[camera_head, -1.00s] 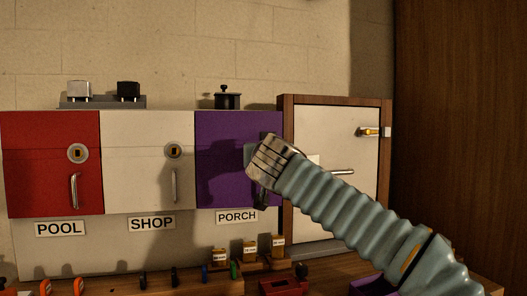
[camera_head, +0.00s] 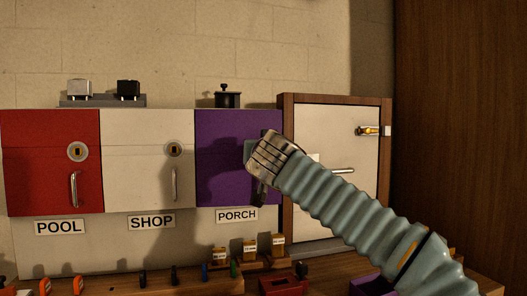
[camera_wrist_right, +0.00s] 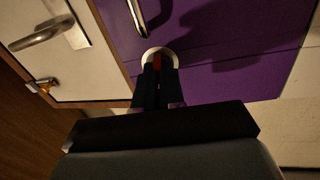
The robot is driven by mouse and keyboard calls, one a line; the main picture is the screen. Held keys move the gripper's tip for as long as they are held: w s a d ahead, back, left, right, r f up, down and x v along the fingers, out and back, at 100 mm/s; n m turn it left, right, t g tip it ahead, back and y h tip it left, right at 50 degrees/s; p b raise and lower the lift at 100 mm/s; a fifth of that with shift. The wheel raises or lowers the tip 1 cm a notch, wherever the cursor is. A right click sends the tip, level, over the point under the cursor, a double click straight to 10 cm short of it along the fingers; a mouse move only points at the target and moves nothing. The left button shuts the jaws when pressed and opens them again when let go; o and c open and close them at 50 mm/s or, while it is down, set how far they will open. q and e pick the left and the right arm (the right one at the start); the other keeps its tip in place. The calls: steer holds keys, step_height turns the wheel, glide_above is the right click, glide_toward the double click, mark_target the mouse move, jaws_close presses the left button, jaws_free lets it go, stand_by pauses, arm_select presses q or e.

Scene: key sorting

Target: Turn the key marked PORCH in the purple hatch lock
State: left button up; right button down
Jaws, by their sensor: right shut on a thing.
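The purple hatch (camera_head: 222,163) has a PORCH label (camera_head: 237,215) below it. Its lock (camera_wrist_right: 169,52), a pale round plate, shows in the right wrist view; in the head view my right arm hides it. My right gripper (camera_wrist_right: 158,66) is shut on a key (camera_wrist_right: 157,60), of which only a reddish strip shows between the fingers. The fingertips are right at the lock plate, and I cannot tell how deep the key sits. No marking on the key is readable. My right gripper also shows in the head view (camera_head: 251,152). My left gripper is not in view.
A red POOL hatch (camera_head: 45,160) and a cream SHOP hatch (camera_head: 140,190) stand to the left. A wood-framed white door (camera_head: 340,200) is close on the right. The purple hatch's handle (camera_wrist_right: 138,18) is near the lock. Several tagged keys (camera_head: 250,250) stand on the bench below.

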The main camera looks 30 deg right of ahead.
steer(key=m+b, duration=0.1)
steer(key=m, duration=0.3)
steer(key=shift+b, duration=0.3)
stand_by(0.5)
steer(key=m, duration=0.2)
steer(key=m+b, duration=0.1)
steer(key=m, duration=0.1)
steer(key=shift+r+m+g+y+b, duration=0.1)
steer(key=shift+m+g+y+b, duration=0.2)
